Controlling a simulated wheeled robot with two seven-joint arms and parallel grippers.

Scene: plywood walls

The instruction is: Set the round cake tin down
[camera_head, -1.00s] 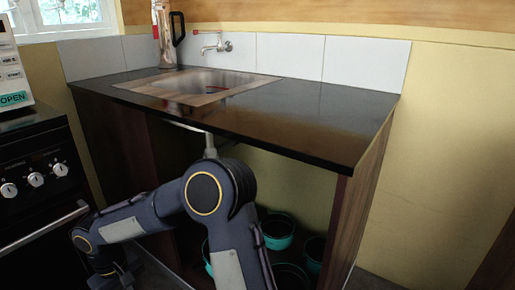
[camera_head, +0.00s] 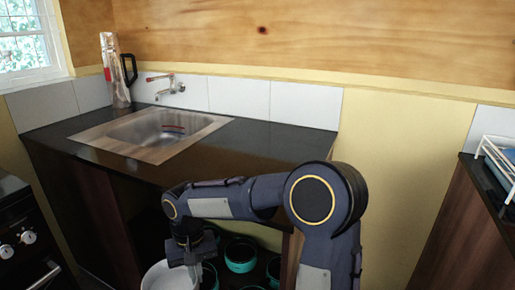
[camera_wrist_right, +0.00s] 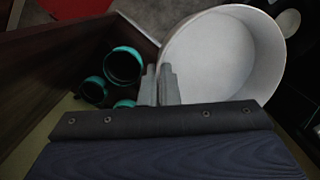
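The round cake tin (camera_head: 168,277) is white and shows at the bottom edge of the head view, partly cut off. In the right wrist view the tin (camera_wrist_right: 222,55) is seen from above, open and empty, with pale walls. My right gripper (camera_head: 192,262) points down at the tin's rim. In the right wrist view its fingers (camera_wrist_right: 161,80) are close together on the near left rim, with the wall between them. The tin is held in front of the open space under the counter. My left gripper is not in view.
Several teal-rimmed dark pots (camera_head: 240,254) stand on the floor of the cabinet under the black counter (camera_head: 255,142). The counter has a sink (camera_head: 150,135) and a tall flask (camera_head: 117,70). A stove (camera_head: 25,235) is at left, and a wooden cabinet with a white rack (camera_head: 498,165) at right.

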